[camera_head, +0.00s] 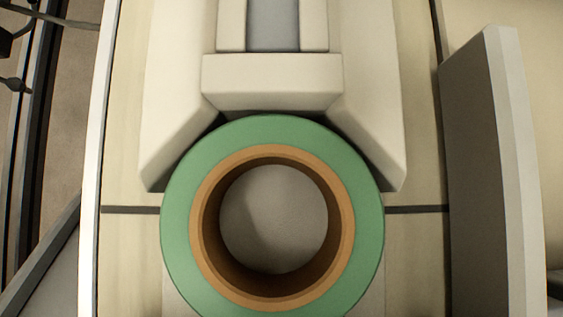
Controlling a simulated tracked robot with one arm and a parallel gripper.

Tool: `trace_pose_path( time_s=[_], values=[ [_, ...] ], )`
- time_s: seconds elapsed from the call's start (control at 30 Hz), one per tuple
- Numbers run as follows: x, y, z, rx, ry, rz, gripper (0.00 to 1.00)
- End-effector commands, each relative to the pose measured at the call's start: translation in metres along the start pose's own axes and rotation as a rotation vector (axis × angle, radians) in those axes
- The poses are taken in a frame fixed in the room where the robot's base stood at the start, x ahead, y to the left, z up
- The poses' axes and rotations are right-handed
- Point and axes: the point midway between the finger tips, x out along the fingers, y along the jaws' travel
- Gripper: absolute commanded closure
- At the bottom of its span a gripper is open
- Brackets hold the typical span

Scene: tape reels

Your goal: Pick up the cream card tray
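I cannot pick out a cream card tray for certain. A cream-white body (272,82) at the top centre has a grey strip in its middle and two slanting side arms.
A pale cream surface (120,260) with a dark cross seam lies underneath, with a white edge along its left. A tall grey panel (485,180) stands at the right. A grey slanted piece (40,265) and dark rails (45,110) lie beyond the left edge.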

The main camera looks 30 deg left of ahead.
Motion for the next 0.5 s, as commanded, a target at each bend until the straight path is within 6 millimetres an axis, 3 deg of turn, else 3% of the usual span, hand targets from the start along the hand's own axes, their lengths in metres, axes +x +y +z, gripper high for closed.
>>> trace_pose_path(
  time_s=[0.27, 0.4, 0.43, 0.5],
  values=[
    [0.0083, 0.0002, 0.0004, 0.001, -0.001, 0.000, 0.13],
    [0.0079, 0.0005, 0.0003, 0.001, -0.001, 0.000, 0.46],
    [0.0079, 0.0005, 0.0003, 0.001, -0.001, 0.000, 0.52],
    [0.0078, 0.0006, 0.0002, 0.001, 0.000, 0.000, 0.52]
  ],
)
